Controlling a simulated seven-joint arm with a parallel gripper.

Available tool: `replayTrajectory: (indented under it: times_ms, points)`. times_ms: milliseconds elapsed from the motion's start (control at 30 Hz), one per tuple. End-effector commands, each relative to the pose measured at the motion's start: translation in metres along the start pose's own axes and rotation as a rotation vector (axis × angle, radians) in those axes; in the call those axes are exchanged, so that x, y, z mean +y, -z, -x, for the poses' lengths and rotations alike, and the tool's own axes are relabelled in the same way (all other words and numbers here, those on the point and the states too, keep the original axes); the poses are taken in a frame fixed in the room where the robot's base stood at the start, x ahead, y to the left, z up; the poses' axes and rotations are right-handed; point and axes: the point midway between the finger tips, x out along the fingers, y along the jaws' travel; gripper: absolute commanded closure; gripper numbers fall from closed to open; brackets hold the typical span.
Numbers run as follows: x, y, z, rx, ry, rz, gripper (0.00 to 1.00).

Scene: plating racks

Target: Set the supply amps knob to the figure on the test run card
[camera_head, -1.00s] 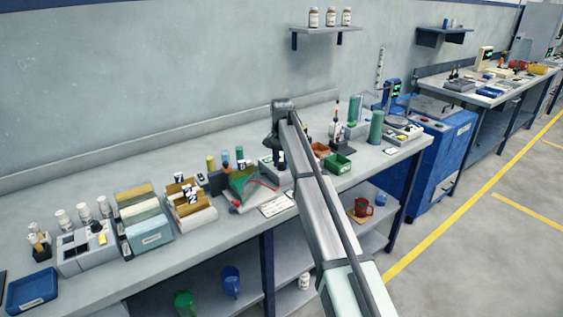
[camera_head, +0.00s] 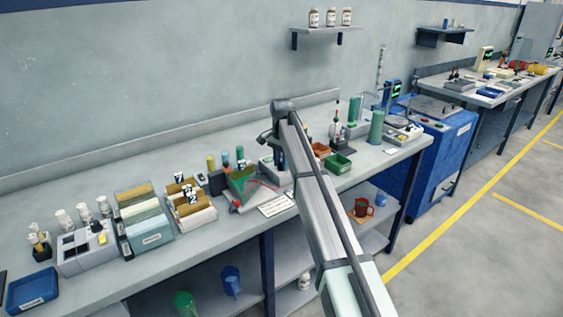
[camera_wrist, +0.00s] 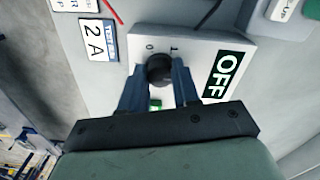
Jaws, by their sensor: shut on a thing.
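In the wrist view, my gripper (camera_wrist: 160,88) has its two blue-grey fingers closed around a round black knob (camera_wrist: 159,68) on a pale supply box (camera_wrist: 205,50). Small marks are printed beside the knob. The fingers partly hide the knob, and its setting cannot be read. A black and white OFF sign (camera_wrist: 224,76) is on the box. A white card (camera_wrist: 97,40) with a blue strip beside the box reads "2 A". In the head view, my gripper (camera_head: 280,163) is down at the supply box (camera_head: 266,168), largely hidden by my arm.
A tray with a green board and red wire (camera_head: 240,185) and a white printed sheet (camera_head: 275,205) are left of my arm. Orange (camera_head: 321,150) and green bins (camera_head: 338,163) stand close on its right. A green indicator (camera_wrist: 155,104) shows between the fingers.

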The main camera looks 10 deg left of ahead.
Motion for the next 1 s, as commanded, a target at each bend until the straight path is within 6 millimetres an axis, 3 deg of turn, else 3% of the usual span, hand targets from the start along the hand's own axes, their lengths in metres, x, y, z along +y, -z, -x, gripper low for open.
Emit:
replayTrajectory:
  times_ms: [100, 133, 367, 733, 1000]
  points:
    - [0.000, 0.000, 0.000, 0.001, 0.001, 0.000, 1.00]
    - [0.000, 0.000, 0.000, 0.001, 0.001, 0.000, 0.67]
    - [0.000, 0.000, 0.000, 0.001, 0.000, 0.001, 0.45]
    - [0.000, 0.000, 0.006, 0.000, 0.001, 0.001, 0.44]
    - [-0.001, 0.001, 0.047, 0.001, 0.002, 0.001, 0.44]
